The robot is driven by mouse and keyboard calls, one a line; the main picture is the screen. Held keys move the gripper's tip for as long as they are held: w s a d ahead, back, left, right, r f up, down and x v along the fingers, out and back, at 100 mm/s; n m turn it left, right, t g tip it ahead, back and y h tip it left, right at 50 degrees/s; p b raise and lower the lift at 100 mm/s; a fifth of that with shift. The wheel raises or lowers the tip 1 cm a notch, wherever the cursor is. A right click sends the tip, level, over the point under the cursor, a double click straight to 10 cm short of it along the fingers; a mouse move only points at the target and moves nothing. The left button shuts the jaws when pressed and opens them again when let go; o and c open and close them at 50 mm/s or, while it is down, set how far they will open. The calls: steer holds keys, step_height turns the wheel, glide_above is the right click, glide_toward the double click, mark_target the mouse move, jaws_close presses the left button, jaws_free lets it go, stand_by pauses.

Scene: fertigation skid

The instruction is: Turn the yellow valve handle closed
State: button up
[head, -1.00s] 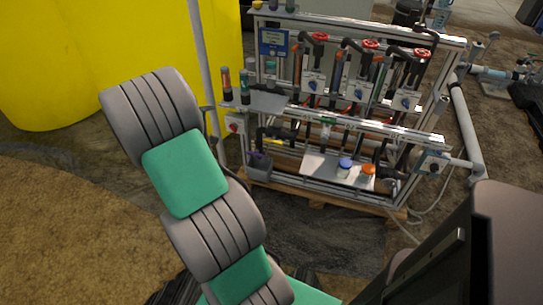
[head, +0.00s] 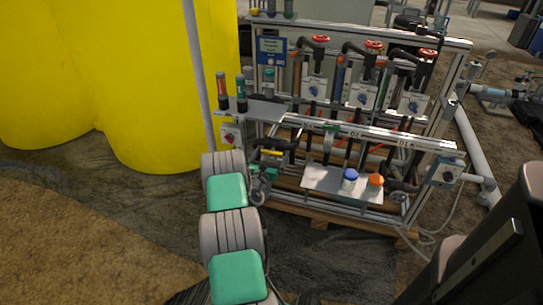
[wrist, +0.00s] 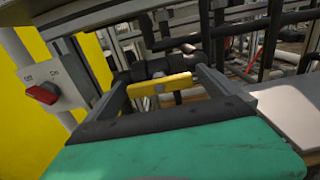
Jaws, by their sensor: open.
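The yellow valve handle (wrist: 160,85) is a flat bar on a dark pipe, lying nearly level and tilted slightly up to the right in the wrist view. In the head view it shows small (head: 271,153) at the skid's lower left. My gripper (wrist: 161,76) is open, with one dark finger on each side of the handle in the wrist view. I cannot tell whether either finger touches it. In the head view my gripper (head: 265,176) is at the skid's lower left, just below the handle and partly hidden by my arm.
A box with a red on/off switch (wrist: 42,93) stands close left of my gripper. A metal shelf (head: 262,111) sits above. A white tray with a blue-capped bottle (head: 349,176) and an orange-capped bottle (head: 376,181) is to the right. A yellow tank (head: 150,80) stands at left.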

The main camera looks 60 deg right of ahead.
steer(key=shift+d, duration=0.2)
steer(key=shift+c, duration=0.6)
steer(key=c, duration=1.2)
